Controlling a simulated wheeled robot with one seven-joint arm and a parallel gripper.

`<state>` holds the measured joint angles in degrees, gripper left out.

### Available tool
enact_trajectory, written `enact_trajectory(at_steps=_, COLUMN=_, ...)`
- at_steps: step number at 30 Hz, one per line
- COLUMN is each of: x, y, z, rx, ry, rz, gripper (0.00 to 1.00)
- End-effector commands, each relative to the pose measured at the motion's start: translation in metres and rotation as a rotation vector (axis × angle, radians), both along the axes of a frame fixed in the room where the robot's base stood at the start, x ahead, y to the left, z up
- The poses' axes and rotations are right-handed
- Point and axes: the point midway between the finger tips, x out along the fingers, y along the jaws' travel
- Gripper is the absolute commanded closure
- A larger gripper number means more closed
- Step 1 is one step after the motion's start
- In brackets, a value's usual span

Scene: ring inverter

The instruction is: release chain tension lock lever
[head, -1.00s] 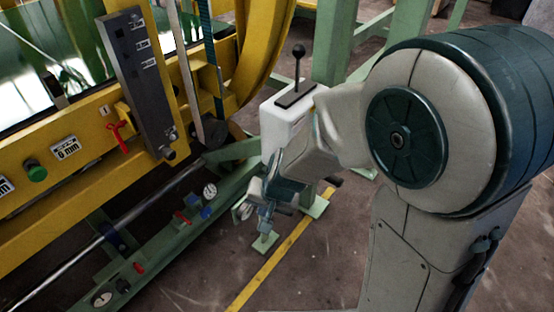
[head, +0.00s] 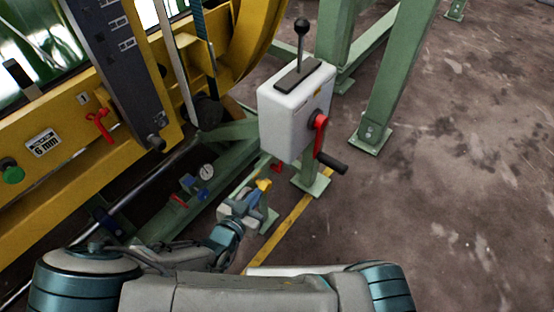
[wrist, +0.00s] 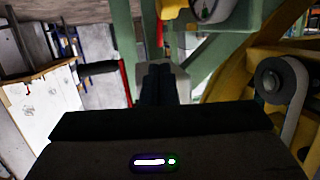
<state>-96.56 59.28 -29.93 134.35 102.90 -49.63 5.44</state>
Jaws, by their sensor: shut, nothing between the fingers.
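A white control box (head: 290,112) stands on a green post. A black-knobbed lever (head: 301,45) stands upright on its top, and a red crank arm (head: 319,135) with a black handle (head: 331,163) is on its right side. I cannot tell which of these is the chain tension lock lever. My gripper (head: 252,198) is low, below and left of the box, apart from both levers. In the wrist view my gripper's dark fingers (wrist: 160,84) are together and empty, overlapping a pale grey surface. The red crank arm (wrist: 127,82) and its black handle (wrist: 98,68) show left of the fingers.
The yellow machine frame (head: 60,215) fills the left, with a red lever (head: 99,124) and green button (head: 11,171). A green base rail with a gauge (head: 206,171) runs near my gripper. Green posts (head: 398,80) stand behind the box. Floor at right is clear.

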Motion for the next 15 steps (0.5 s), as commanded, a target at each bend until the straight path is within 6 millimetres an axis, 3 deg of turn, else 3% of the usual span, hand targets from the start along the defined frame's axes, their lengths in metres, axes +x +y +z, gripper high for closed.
enact_trajectory(at_steps=15, x=0.0010, y=-0.0024, z=0.0018, rx=-0.014, ry=-0.034, rz=-0.002, gripper=1.00)
